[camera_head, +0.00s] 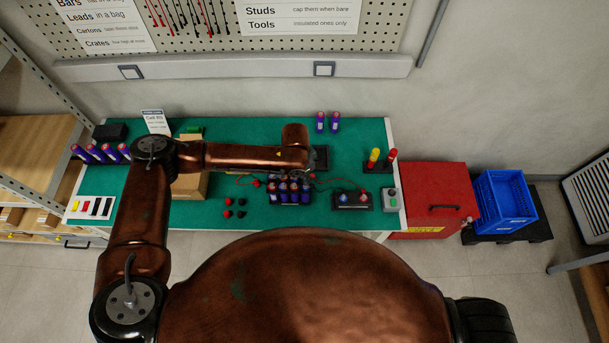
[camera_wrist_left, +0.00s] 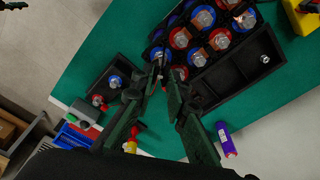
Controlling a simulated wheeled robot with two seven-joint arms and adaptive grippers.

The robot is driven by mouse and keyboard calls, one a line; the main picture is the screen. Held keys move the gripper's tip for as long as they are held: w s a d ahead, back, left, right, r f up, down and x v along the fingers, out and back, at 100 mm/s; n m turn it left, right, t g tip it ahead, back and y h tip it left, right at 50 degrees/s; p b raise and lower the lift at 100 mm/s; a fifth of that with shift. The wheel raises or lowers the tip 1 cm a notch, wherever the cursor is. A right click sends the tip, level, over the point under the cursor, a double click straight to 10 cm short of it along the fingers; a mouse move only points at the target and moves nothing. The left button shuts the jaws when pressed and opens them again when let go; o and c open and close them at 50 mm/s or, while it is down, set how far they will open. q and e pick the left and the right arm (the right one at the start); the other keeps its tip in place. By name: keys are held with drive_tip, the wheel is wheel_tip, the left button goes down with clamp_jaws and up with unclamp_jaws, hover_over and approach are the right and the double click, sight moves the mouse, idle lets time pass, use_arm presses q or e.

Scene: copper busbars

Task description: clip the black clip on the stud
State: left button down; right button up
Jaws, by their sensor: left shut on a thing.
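My left gripper (camera_wrist_left: 162,82) is shut on a small dark piece, which I take for the black clip (camera_wrist_left: 158,58); the fingers hide much of it. It is at the edge of the block of cells (camera_wrist_left: 208,36), whose tops are red and blue with silver studs and copper bars. I cannot tell whether the clip touches a stud. My right gripper is out of view.
Red and black caps (camera_head: 234,208) lie left of the block. Two loose cells (camera_head: 327,122) stand at the back.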

use_arm(q)
drive_tip(key=shift+f+b, duration=0.4)
drive_tip(key=shift+f, duration=0.85)
drive_tip(key=shift+f+p, duration=0.15)
drive_tip(key=shift+p, duration=0.2)
drive_tip(key=c, duration=1.8)
unclamp_jaws()
wheel_tip(320, 180, up, 6)
drive_tip(key=p, duration=0.7)
